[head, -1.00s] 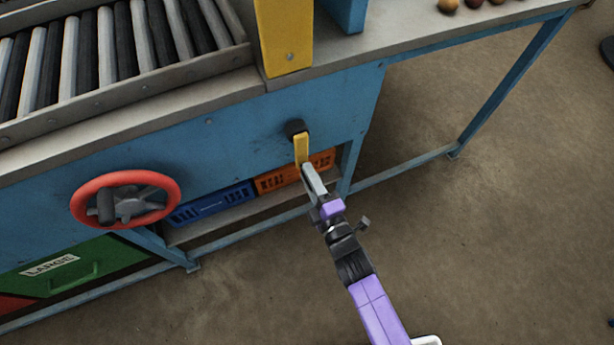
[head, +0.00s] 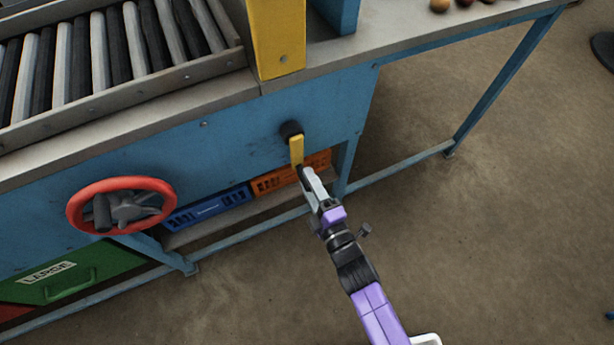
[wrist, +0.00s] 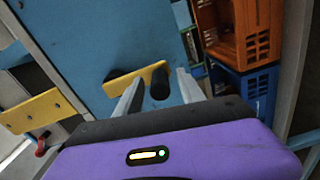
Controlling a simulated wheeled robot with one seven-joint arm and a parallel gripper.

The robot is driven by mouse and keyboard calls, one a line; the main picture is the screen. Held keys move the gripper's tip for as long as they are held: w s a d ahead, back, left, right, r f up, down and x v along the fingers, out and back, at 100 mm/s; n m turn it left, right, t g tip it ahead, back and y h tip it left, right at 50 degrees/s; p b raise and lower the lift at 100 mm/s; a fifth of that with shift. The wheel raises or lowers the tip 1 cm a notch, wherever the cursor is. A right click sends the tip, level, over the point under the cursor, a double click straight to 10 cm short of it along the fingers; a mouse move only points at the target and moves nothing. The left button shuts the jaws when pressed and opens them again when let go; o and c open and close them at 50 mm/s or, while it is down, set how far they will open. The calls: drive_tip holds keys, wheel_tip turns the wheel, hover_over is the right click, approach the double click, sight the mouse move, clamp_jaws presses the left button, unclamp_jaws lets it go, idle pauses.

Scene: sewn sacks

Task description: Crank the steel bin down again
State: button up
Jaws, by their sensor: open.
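A crank with a yellow arm (head: 296,150) and a black hub sits on the blue side panel of the bench, its arm hanging down. It also shows in the wrist view (wrist: 140,79), where its black grip (wrist: 160,84) stands between my two fingers. My gripper (head: 303,172) is at the lower end of the crank arm. In the wrist view the fingers (wrist: 158,92) are spread on either side of the grip, with a gap visible. I cannot tell whether either finger touches it. I cannot make out a steel bin in these views.
A red handwheel (head: 121,205) is on the panel at the left, above a green drawer (head: 75,272) marked LARGE. Blue (head: 207,209) and orange (head: 290,172) crates sit on the low shelf. Rollers (head: 100,60) top the bench. The floor at right is mostly clear.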

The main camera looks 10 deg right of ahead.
drive_tip(key=v, duration=0.6)
idle(0.5)
drive_tip(key=s+d+r+m+g+h+p, duration=0.1)
drive_tip(key=s+d+r+m+p, duration=0.3)
drive_tip(key=s+r+m, duration=0.5)
drive_tip(key=s+d+r+m+g+h+p, duration=0.1)
drive_tip(key=s+d+r+m+h+p, duration=0.2)
drive_tip(key=s+d+r+m, duration=0.4)
drive_tip(key=s+r+m+h, duration=0.1)
drive_tip(key=s+r+m, duration=0.2)
drive_tip(key=s+r, duration=0.6)
drive_tip(key=shift+s+d+r+m+g+p, duration=0.3)
drive_tip(key=shift+s+d+r+p, duration=0.1)
drive_tip(key=shift+s, duration=0.55)
